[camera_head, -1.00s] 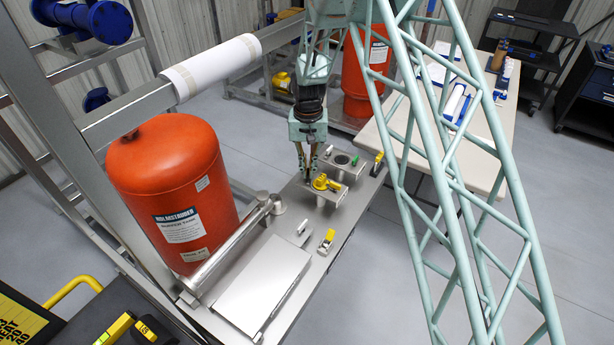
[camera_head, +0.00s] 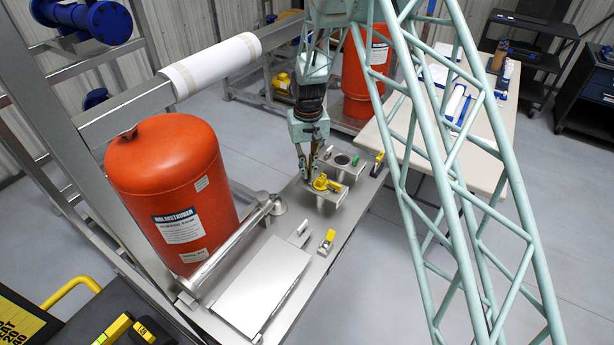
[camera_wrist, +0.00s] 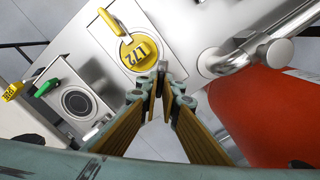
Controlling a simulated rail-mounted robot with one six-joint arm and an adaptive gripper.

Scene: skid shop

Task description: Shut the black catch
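A small dark catch with a yellow lever (camera_head: 377,163) stands at the far right corner of the steel plate in the head view. In the wrist view a yellow labelled lever (camera_wrist: 13,90) at the left edge appears to be the same part; most of it is cut off. My gripper (camera_head: 305,179) points down over the plate, left of the catch and apart from it, beside a round yellow handle (camera_head: 325,183). In the wrist view its fingertips (camera_wrist: 162,82) are close together, just below the yellow handle (camera_wrist: 138,53). Whether the fingers touch is unclear.
A block with a round port and green lever (camera_wrist: 75,100) lies between my gripper and the catch. A second yellow-tagged latch (camera_head: 327,241) sits nearer on the plate, beside a flat steel cover (camera_head: 262,285). A steel pipe (camera_head: 235,240) and orange tank (camera_head: 170,190) stand left.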

